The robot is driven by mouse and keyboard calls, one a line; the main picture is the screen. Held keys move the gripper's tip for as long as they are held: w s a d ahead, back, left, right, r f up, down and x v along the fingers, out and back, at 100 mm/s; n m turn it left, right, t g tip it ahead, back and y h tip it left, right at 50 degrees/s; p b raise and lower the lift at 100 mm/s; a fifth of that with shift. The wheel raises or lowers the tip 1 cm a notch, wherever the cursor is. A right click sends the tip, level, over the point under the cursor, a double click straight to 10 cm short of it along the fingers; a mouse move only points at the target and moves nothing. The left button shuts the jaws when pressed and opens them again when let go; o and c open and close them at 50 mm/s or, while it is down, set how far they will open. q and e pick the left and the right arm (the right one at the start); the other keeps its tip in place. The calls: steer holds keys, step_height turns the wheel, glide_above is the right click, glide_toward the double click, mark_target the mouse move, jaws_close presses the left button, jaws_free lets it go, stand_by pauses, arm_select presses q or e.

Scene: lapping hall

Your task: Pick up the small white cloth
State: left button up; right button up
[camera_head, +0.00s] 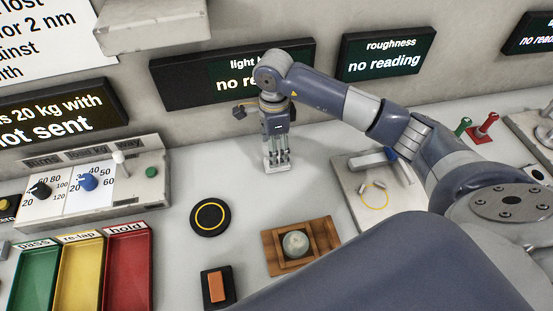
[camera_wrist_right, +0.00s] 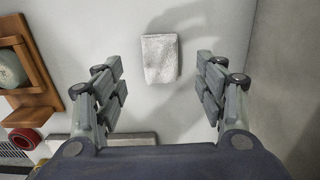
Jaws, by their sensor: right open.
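The small white cloth (camera_wrist_right: 160,58) lies flat on the pale worktop in the right wrist view, a folded rectangle with a rough surface. My right gripper (camera_wrist_right: 163,82) is open, one finger on each side of the picture. The cloth shows between and slightly beyond the fingertips, and nothing is held. In the head view my right gripper (camera_head: 277,163) points down over the back of the worktop, near the wall. My left gripper is not in view.
A wooden holder (camera_head: 272,246) with a grey ball (camera_head: 295,244) stands in front of the gripper. A black disc (camera_head: 210,217) with a yellow ring is left of it. Green, yellow and red trays (camera_head: 128,270) stand front left. The wall and dark display (camera_head: 190,84) are close behind.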

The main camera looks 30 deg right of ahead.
step_height(320, 180, down, 4)
steer(key=shift+s+d+f+p, duration=0.1)
steer(key=shift+p, duration=0.75)
steer(key=shift+f, duration=0.6)
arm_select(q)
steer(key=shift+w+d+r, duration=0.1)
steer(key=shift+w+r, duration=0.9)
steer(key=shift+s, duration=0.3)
arm_select(e)
steer(key=c, duration=0.9)
